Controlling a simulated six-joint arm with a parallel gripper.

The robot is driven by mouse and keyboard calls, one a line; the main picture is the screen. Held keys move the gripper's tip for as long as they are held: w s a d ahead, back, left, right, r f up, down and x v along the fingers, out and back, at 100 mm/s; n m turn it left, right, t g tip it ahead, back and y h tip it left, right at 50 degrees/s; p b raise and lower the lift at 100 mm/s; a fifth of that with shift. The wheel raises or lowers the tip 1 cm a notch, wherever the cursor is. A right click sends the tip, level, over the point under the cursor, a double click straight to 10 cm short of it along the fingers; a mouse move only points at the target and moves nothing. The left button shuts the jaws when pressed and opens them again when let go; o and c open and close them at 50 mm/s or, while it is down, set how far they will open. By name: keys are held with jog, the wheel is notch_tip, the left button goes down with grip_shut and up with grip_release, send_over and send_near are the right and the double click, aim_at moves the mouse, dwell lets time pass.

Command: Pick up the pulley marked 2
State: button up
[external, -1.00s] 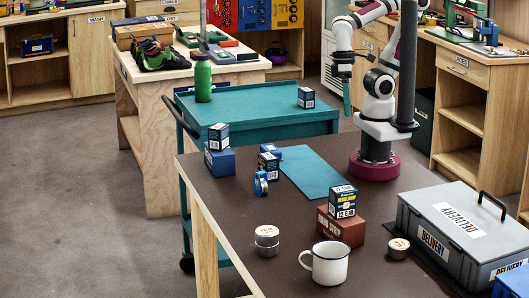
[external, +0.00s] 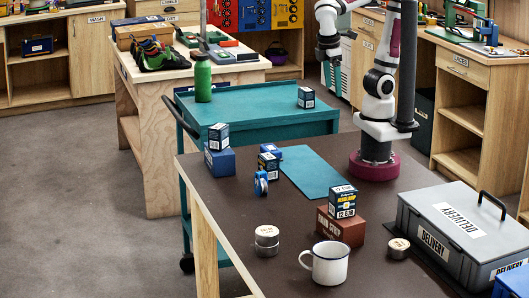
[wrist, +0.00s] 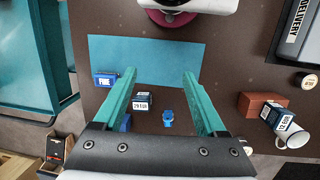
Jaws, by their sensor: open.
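A blue pulley (external: 261,183) stands on the dark brown table, in front of blue boxes. It also shows in the wrist view (wrist: 168,118), low and between my fingers as seen from above. Any number on it is too small to read. My gripper (external: 333,76) is high above the far side of the table in the external view, well apart from the pulley. In the wrist view its two teal fingers (wrist: 160,75) are spread wide with nothing held between them.
Blue boxes (external: 269,167) stand close behind the pulley. A teal mat (external: 311,173) lies flat beside them. A headlamp box (external: 342,201) sits on a brown block (external: 340,229). Tins (external: 267,241), a white mug (external: 326,264) and a grey delivery case (external: 460,231) occupy the near side.

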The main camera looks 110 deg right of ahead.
jog(key=w+d+n+h, duration=0.1)
jog(key=w+n+h, duration=0.3)
jog(key=w+n, duration=0.2)
jog(key=n+t+h, duration=0.4)
jog(key=n+h, duration=0.4)
jog(key=n, duration=0.5)
send_over(265, 183)
jog(key=s+a, duration=0.2)
jog(key=shift+n, duration=0.6)
jog(key=f, duration=0.8)
jog(key=w+f, duration=0.1)
jog(key=f, duration=1.6)
jog(key=shift+w+a+f, duration=0.2)
jog(key=shift+a+f, duration=0.05)
jog(key=shift+a, duration=0.05)
jog(key=x, duration=0.4)
jog(key=r+x, duration=0.1)
jog(key=x, duration=0.2)
jog(key=shift+w+d, duration=0.1)
jog(key=shift+w, duration=0.05)
jog(key=shift+w+d+f, duration=0.1)
jog(key=shift+d+f, duration=0.1)
jog(key=shift+d, duration=0.1)
grip_shut()
